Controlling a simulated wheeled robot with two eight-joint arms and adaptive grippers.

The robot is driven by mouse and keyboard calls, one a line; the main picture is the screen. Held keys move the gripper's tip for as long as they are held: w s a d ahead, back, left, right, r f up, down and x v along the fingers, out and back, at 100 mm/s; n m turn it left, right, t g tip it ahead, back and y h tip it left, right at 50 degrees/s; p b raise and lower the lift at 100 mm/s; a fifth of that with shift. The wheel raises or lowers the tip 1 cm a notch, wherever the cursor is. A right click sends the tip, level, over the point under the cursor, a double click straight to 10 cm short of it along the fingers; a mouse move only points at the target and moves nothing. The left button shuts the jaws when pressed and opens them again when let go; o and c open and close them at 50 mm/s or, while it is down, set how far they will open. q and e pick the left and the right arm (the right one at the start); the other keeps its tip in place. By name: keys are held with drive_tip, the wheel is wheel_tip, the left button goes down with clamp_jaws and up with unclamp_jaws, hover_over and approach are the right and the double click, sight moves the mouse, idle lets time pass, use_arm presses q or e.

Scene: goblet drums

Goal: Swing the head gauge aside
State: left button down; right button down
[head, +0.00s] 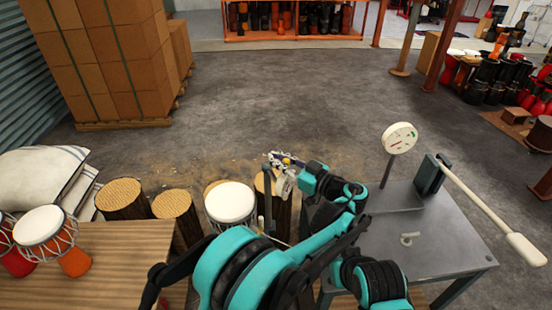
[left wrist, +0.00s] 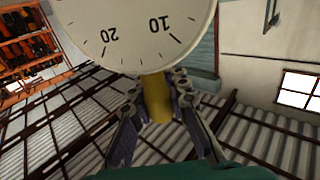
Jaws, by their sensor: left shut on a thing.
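The head gauge (left wrist: 140,25) fills the top of the left wrist view. It has a white round dial with the numbers 10 and 20 upside down, and a yellow stem (left wrist: 157,100) below it. My left gripper (left wrist: 157,90) is shut on this stem, one finger on each side. In the head view my left gripper (head: 280,160) is above the wooden stumps, left of the metal table. A bit of yellow shows between its fingers there. The dial face cannot be made out in that view. My right gripper is not in view.
A metal table (head: 435,245) at the right carries a round dial on a post (head: 399,138) and a long white-handled lever (head: 490,210). A white-topped drum (head: 230,203) and stumps (head: 122,198) stand left of my gripper. The floor behind is open.

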use_arm(q)
drive_tip(key=shift+s+d+f, duration=0.1)
drive_tip(key=shift+s+f, duration=0.05)
drive_tip(key=c, duration=1.6)
unclamp_jaws()
drive_tip(key=shift+c, duration=0.2)
drive_tip(key=shift+o, duration=0.7)
drive_tip(key=shift+s+d+r, duration=0.15)
drive_tip(key=shift+s+r, duration=0.05)
drive_tip(key=shift+w, duration=0.1)
wheel_tip(320, 180, up, 10)
